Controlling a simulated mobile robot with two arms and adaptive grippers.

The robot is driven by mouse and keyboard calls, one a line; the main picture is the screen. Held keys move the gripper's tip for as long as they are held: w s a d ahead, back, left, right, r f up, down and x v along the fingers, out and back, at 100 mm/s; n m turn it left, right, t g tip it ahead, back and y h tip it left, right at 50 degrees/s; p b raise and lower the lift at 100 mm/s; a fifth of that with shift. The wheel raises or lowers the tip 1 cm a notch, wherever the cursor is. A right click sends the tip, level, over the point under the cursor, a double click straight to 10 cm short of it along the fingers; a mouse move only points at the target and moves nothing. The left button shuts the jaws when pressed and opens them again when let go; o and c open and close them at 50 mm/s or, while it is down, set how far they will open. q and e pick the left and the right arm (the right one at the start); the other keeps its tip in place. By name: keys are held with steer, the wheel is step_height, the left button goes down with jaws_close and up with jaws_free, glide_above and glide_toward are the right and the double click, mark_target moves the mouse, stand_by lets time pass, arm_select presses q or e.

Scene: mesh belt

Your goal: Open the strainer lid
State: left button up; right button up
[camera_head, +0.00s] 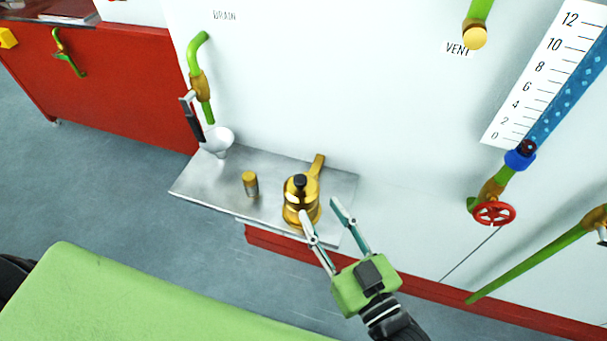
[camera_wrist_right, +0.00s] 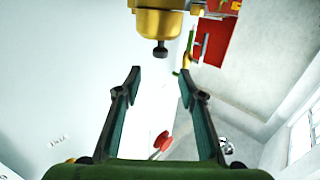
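The strainer (camera_head: 296,211) is a gold, brass-like body standing upright on the metal shelf. Its lid (camera_head: 299,184) is on top with a black knob (camera_head: 299,180), and a gold handle-like part (camera_head: 317,165) sticks up behind it. My right gripper (camera_head: 319,208) is open and empty at the strainer's front right; one finger overlaps the strainer in the head view, and contact cannot be told. In the right wrist view the strainer (camera_wrist_right: 158,22) is at the top, its black knob (camera_wrist_right: 160,49) just beyond the gap between the open fingers (camera_wrist_right: 160,74). My left gripper is not in view.
The metal shelf (camera_head: 221,185) also holds a small gold-topped cylinder (camera_head: 250,184) and a white funnel (camera_head: 217,140) under the green drain pipe (camera_head: 197,50). A red valve wheel (camera_head: 494,214) and a gauge scale (camera_head: 533,85) are on the right. A white wall stands behind.

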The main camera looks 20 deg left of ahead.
mark_target(303, 184)
steer(key=p+x, duration=0.1)
steer(key=x, duration=0.8)
steer(key=shift+w+a+p, duration=0.2)
steer(key=shift+p, duration=0.1)
steer(key=shift+w+a, duration=0.3)
jaws_close()
